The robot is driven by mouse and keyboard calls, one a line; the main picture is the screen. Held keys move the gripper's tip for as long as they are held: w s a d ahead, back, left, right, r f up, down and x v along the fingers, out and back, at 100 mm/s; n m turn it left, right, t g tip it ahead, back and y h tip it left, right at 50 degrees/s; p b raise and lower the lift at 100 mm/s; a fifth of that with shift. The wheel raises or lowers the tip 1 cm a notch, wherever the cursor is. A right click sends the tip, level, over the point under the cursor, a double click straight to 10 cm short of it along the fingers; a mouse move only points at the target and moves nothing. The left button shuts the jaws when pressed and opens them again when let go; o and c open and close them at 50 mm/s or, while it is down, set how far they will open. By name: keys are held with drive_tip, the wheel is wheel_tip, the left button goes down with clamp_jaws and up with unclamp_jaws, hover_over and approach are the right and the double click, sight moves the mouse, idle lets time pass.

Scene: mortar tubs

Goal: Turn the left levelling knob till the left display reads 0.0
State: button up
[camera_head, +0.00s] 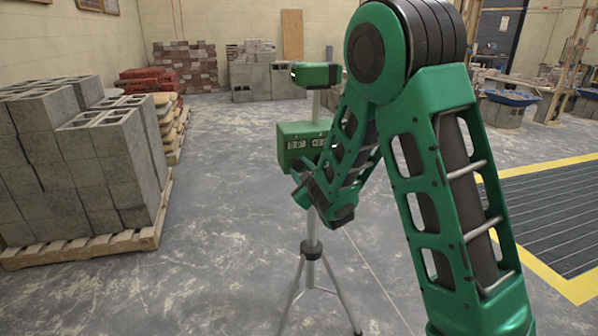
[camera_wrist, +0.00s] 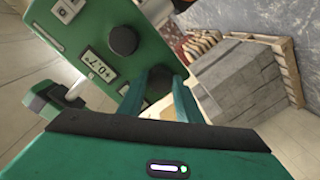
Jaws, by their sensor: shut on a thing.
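The green levelling box (camera_head: 288,158) stands on a tripod, with two small displays on its front. It fills the upper left of the wrist view (camera_wrist: 88,28), turned upside down there. My gripper (camera_wrist: 165,84) is shut on a dark knob (camera_wrist: 158,86) at the box's left side, seemingly the left levelling knob, mostly hidden by the fingers. A round black disc (camera_wrist: 123,40) shows on the box front, apart from the fingers.
The tripod (camera_head: 311,250) has spread legs below the box, and a green instrument head (camera_head: 316,74) sits above it. A pallet of grey blocks (camera_head: 110,155) stands at the left. The floor between is clear. A yellow-edged grate (camera_head: 550,210) lies at the right.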

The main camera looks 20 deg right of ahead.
drive_tip(key=shift+f+n, duration=0.1)
drive_tip(key=shift+n, duration=0.7)
drive_tip(key=o, duration=1)
drive_tip(key=shift+o, duration=0.2)
drive_tip(key=shift+s, duration=0.1)
